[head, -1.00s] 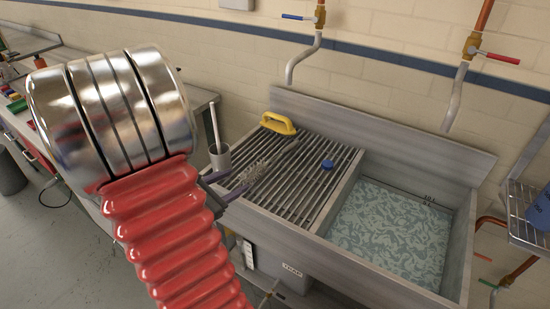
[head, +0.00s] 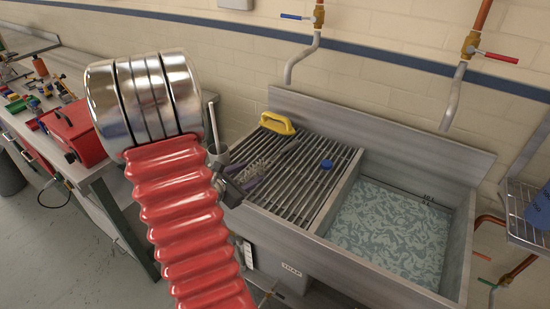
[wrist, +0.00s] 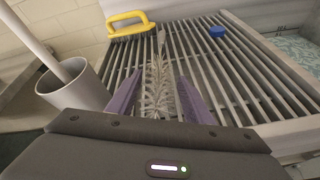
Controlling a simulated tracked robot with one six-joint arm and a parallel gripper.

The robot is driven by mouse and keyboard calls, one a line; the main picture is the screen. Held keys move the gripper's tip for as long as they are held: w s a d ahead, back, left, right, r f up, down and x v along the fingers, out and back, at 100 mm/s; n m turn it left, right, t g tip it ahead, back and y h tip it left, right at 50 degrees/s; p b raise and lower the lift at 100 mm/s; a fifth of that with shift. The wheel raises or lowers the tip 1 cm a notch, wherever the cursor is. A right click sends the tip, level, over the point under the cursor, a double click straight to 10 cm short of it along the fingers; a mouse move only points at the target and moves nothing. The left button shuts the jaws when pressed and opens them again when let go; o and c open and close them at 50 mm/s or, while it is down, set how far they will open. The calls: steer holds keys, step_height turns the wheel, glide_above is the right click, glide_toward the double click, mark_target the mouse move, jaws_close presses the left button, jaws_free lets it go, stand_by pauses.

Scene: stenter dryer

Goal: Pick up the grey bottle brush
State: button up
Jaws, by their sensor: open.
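The grey bottle brush (head: 256,170) lies on the slatted draining rack to the left of the sink basin. In the wrist view, its bristled head (wrist: 158,85) points towards me and its handle runs away across the slats. My gripper (head: 250,180) is open at the rack's near left part. In the wrist view, its two purple fingers (wrist: 160,95) stand one on each side of the bristles, with gaps visible. I cannot tell how high the fingertips are above the slats.
A yellow-handled scrubbing brush (head: 278,123) lies at the rack's back, and a blue cap (head: 326,164) lies to the right. A grey cup (wrist: 68,84) with a white-handled tool stands close on the left. The water-filled basin (head: 390,235) is at right.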

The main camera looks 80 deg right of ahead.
mark_target(256, 170)
steer(key=shift+x, duration=2.6)
steer(key=shift+w+f, duration=0.1)
steer(key=c, duration=0.7)
steer(key=shift+r, duration=5)
